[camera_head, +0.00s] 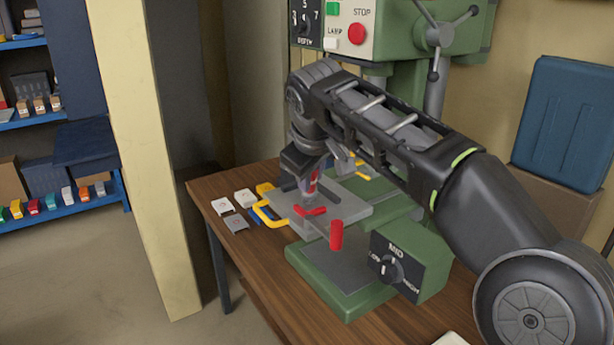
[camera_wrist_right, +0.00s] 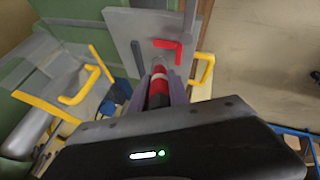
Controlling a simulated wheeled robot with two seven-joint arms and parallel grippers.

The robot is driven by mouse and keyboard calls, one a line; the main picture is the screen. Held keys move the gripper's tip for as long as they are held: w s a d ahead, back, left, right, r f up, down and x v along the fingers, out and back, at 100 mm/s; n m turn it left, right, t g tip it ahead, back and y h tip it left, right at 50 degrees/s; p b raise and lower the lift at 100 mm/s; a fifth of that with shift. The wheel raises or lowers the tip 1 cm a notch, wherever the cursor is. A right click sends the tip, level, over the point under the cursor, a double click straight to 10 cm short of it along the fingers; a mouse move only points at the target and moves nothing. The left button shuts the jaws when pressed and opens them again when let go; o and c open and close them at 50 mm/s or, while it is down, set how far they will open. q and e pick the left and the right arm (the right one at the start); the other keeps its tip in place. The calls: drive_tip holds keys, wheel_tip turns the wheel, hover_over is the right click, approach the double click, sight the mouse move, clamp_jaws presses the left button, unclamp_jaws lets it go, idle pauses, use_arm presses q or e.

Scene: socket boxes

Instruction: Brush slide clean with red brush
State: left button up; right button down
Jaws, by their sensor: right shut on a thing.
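My right gripper (camera_head: 309,180) points down over the grey plate of the green machine. It is shut on a red brush (camera_wrist_right: 158,88) with a pale band and a dark part, held between its fingers in the wrist view. The brush's lower end is close to the grey plate (camera_head: 352,211); I cannot tell whether it touches. This plate, which looks like the slide, also shows in the wrist view (camera_wrist_right: 128,25). A red L-shaped piece (camera_head: 312,211) lies on it beside the brush, and a yellow handle (camera_head: 268,217) is at its left edge. My left gripper is out of view.
The green drill press (camera_head: 340,300) stands on a wooden table (camera_head: 262,270). A red cylinder (camera_head: 337,235) stands at the plate's front. Small white pieces (camera_head: 222,205) lie at the table's left. A blue case (camera_head: 568,120) is at right. The table's front left is clear.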

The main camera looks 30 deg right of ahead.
drive_tip(key=shift+d, duration=0.8)
drive_tip(key=shift+w+r+p, duration=0.2)
drive_tip(key=shift+w+p, duration=0.4)
drive_tip(key=shift+p, duration=0.1)
drive_tip(key=shift+w+f, duration=0.1)
drive_tip(key=shift+w, duration=0.35)
drive_tip(key=shift+a+f, duration=0.1)
drive_tip(key=shift+a, duration=1.05)
